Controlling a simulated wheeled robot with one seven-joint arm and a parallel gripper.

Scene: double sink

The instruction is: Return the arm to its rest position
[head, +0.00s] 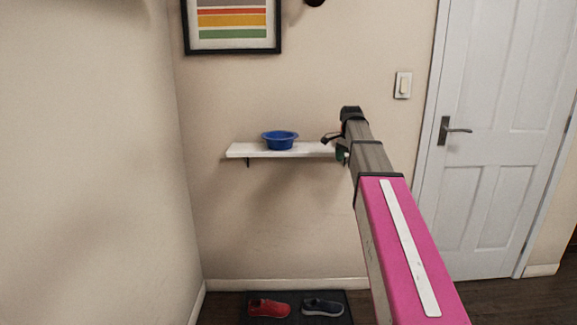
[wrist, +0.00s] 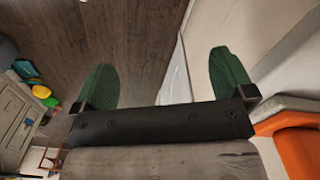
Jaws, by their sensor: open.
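My arm reaches forward from the lower right of the head view, its pink link nearest the camera. My gripper (head: 341,152) is at the far end, mostly hidden behind the arm, near the right end of the shelf. In the wrist view my gripper (wrist: 163,66) has its two green fingers wide apart, with nothing between them. The dark wooden floor and part of a pale wall show beyond the fingers.
A white wall shelf (head: 240,151) holds a blue bowl (head: 280,141), left of my gripper. A white door (head: 490,180) stands right. Shoes (head: 268,308) lie on a dark mat below. The wrist view shows a grey cabinet (wrist: 18,115) and an orange object (wrist: 298,150).

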